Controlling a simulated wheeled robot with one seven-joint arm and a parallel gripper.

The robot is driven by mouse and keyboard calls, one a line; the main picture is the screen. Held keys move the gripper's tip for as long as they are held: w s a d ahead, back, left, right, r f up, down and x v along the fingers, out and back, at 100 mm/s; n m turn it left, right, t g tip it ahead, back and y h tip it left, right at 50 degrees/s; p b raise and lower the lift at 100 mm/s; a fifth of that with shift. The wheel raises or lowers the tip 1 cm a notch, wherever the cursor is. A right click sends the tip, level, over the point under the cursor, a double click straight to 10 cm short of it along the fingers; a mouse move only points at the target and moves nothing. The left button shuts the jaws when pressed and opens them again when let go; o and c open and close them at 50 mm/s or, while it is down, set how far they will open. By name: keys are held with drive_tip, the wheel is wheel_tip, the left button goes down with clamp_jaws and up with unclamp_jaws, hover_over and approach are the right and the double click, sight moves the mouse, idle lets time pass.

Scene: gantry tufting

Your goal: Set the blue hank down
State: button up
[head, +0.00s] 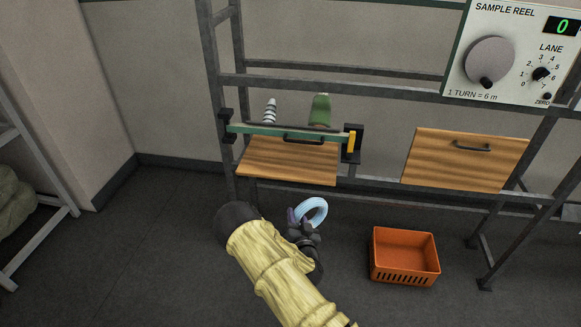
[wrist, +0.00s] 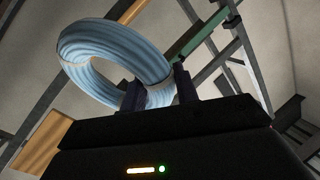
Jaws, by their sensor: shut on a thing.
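The blue hank (head: 318,211) is a pale blue ring of coiled yarn. My gripper (head: 302,226) is shut on the lower part of its ring, in front of the metal frame and over the floor. In the wrist view the hank (wrist: 85,60) stands up from between the two dark fingers of my gripper (wrist: 160,95), with its open middle visible. The hank appears clear of any surface.
An orange crate (head: 404,272) sits on the floor to the right. Another wooden panel (head: 440,160) is at right.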

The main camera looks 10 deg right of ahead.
drive_tip(key=w+r+n+y+b, duration=0.1)
drive_tip(key=w+r+b, duration=0.2)
drive_tip(key=w+b, duration=0.3)
drive_tip(key=shift+w+d, duration=0.15)
drive_tip(key=shift+w, duration=0.55)
